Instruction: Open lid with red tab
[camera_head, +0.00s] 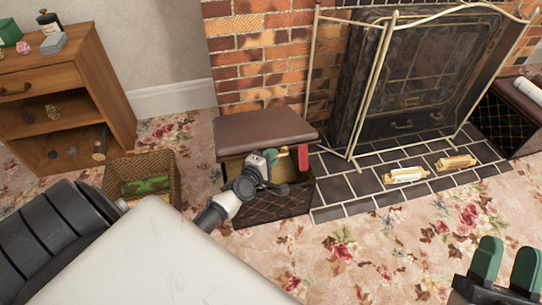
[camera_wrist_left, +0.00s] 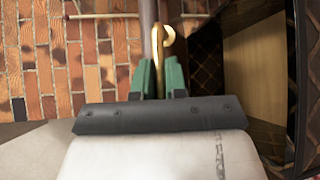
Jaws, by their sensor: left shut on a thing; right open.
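A dark lattice-sided box (camera_head: 275,205) stands on the carpet beside the hearth. Its brown padded lid (camera_head: 262,127) is raised above the box, with a pale inside visible below it. A red tab (camera_head: 303,157) hangs at the lid's right front. My left gripper (camera_head: 283,153) is at the lid's front edge, just left of the tab. In the left wrist view, its green fingers (camera_wrist_left: 160,80) are closed around a gold handle (camera_wrist_left: 161,50) by the lid's edge; the exact contact is partly hidden. My right gripper (camera_head: 507,268) is open and empty above the carpet.
A metal fire screen (camera_head: 382,80) stands right of the box, before the fireplace. A wicker basket (camera_head: 150,165) and a wooden shelf unit (camera_head: 60,90) are at left. A second lattice box (camera_head: 508,118) is at far right. Carpet in front is clear.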

